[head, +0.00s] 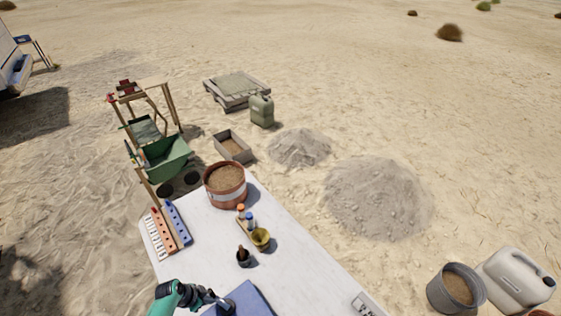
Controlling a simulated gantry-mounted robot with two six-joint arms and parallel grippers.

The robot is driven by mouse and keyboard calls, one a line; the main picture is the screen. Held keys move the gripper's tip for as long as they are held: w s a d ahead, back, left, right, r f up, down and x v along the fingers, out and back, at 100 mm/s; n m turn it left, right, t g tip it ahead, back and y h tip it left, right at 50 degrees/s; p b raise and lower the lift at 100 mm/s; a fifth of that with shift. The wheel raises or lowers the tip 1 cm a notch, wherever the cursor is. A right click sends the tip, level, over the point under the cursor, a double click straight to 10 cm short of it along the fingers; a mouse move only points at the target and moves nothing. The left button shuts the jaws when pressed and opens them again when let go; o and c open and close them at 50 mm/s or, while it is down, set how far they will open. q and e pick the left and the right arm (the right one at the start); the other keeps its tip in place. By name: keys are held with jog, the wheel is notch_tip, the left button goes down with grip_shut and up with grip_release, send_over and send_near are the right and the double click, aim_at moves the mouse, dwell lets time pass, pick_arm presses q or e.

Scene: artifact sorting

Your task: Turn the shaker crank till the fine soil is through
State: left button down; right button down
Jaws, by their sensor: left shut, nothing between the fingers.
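The shaker is probably the wooden frame (172,108) standing on the sand beyond the table's far left corner. A green bin (166,158) hangs or sits low in it, and a small red part (126,87) shows at its top. I cannot make out the crank, or any soil inside the shaker, at this size. My right gripper is not in view.
The white table (300,268) holds a brown soil-filled sieve or tub (225,183), small bottles (241,211), a yellow cup (261,237), a brush (243,255) and coloured racks (178,222). Soil heaps (375,197) and a grey bucket (456,290) stand on the sand.

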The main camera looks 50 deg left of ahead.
pick_arm(q)
jog(key=w+a+r+p, duration=0.2)
jog(key=w+r+p, duration=0.1)
jog(key=r+p, duration=0.4)
jog(key=shift+w+r, duration=0.25)
jog(key=shift+r, duration=0.3)
